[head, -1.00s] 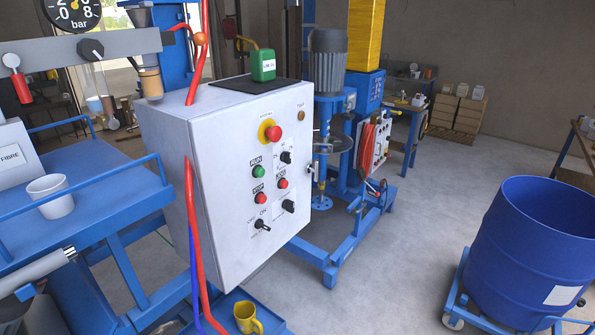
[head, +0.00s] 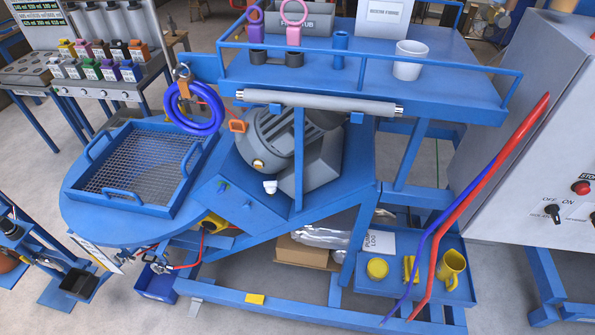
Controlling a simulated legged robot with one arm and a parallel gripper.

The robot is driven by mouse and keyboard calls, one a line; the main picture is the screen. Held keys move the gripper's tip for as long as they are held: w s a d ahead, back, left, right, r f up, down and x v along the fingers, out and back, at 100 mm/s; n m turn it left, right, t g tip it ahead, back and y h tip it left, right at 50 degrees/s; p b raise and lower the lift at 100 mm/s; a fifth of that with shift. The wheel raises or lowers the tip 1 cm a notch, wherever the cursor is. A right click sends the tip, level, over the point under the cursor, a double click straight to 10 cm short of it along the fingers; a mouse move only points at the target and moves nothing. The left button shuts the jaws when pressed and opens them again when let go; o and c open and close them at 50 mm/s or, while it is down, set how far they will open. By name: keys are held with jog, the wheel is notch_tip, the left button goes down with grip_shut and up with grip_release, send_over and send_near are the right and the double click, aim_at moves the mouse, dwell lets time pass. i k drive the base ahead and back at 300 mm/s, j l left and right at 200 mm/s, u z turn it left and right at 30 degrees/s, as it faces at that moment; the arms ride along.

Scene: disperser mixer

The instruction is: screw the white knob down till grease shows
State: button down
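A small white knob-like piece (head: 270,186) sits low at the front of the grey motor (head: 285,140), on the blue machine frame. It is small in the picture, and I cannot tell how far down it is screwed or whether any grease shows. A round brass-coloured piece (head: 258,165) is on the motor just above it. My gripper is not in view.
A blue rail and a grey roller (head: 320,102) run above the motor. A blue hose coil (head: 193,107) hangs to its left, above a mesh tray (head: 135,168). Red and blue cables cross in front of the lower tray (head: 440,292) at right. A grey control box (head: 535,130) stands at right.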

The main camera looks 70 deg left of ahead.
aim_at(270, 186)
jog(key=j+u, duration=0.15)
jog(key=u, duration=1.6)
jog(key=i+j+u, duration=0.1)
jog(key=j, duration=0.3)
jog(key=i+j+u, duration=0.1)
jog(key=i+j, duration=0.15)
jog(key=j, duration=0.15)
jog(key=i+j, duration=0.2)
jog(key=j, duration=0.15)
jog(key=i+j+u, duration=0.15)
jog(key=j, duration=0.2)
jog(key=i, duration=0.05)
